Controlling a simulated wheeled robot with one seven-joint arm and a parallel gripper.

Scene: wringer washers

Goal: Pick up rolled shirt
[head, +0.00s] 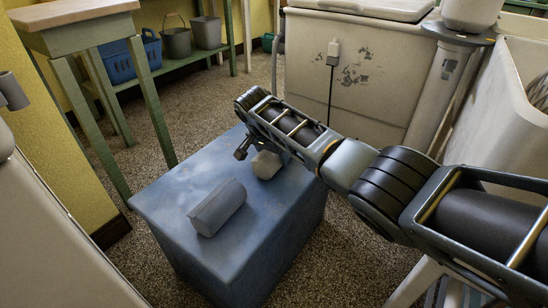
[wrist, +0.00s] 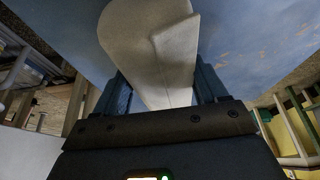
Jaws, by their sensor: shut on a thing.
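A pale beige rolled cloth, which looks like the rolled shirt (head: 266,165), is at the far side of the blue block's top. My gripper (wrist: 163,88) is shut on it, with one dark finger on each side of the roll in the wrist view, where the shirt (wrist: 150,40) fills the middle. In the head view my gripper (head: 252,150) comes in from the right and hides part of the shirt. I cannot tell whether the shirt touches the block. A second, grey-blue roll (head: 217,207) lies on the block nearer to me, apart from my gripper.
The blue block (head: 165,205) stands on a speckled floor. A pale chest-like washer (head: 350,75) is behind it, and another pale tub (head: 480,130) is at the right. A green-legged table (head: 75,35) and a shelf with a blue basket (head: 125,60) and grey buckets (head: 177,42) stand at the back left.

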